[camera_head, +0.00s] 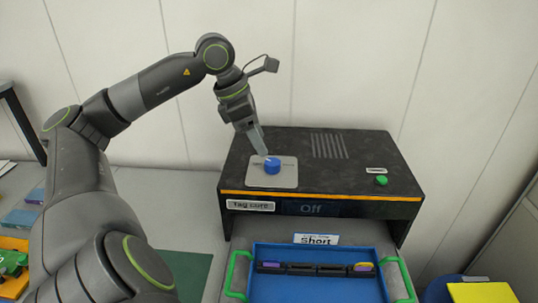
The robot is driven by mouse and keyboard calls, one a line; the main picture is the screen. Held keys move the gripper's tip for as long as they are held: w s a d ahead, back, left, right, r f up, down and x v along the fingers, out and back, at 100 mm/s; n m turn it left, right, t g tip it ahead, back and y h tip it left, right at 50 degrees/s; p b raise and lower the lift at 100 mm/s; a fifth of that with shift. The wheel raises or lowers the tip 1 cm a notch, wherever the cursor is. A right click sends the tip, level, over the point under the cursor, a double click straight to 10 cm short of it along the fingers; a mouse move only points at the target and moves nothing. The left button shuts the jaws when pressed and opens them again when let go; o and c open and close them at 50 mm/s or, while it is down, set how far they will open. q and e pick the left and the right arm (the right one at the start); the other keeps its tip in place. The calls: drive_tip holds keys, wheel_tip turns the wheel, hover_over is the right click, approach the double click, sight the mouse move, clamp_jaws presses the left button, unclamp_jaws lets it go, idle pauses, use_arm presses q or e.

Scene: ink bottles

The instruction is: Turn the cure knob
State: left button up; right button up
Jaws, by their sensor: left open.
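The blue cure knob (272,165) sits on a grey plate (286,180) on top of a black box-shaped machine (330,192). The machine's front has a "Tag cure" label (250,205) and a display (311,209) reading "Off". My left gripper (262,152) points down just above and behind the knob, its fingertips close to it. I cannot tell whether they touch it. It is open, though the fingers overlap in this view. My right gripper is not in view.
A green button (381,180) is on the machine's right side. A blue tray (315,285) with green handles and several small items sits in front, near a "Short" label (317,239). Yellow and blue items stand at the lower right. A green mat (190,270) lies left.

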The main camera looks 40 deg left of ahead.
sight(271, 161)
use_arm(q)
drive_tip(key=x, duration=0.5)
drive_tip(key=shift+w+f+p, duration=0.1)
drive_tip(key=shift+f+p, duration=0.1)
drive_tip(key=shift+p, duration=0.2)
drive_tip(key=shift+w+d+f, duration=0.2)
drive_tip(key=shift+f, duration=0.35)
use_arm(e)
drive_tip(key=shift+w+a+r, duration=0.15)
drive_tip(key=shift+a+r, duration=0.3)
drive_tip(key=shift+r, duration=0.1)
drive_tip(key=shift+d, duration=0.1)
use_arm(q)
drive_tip(key=shift+c, duration=1.1)
drive_tip(key=c, duration=0.8)
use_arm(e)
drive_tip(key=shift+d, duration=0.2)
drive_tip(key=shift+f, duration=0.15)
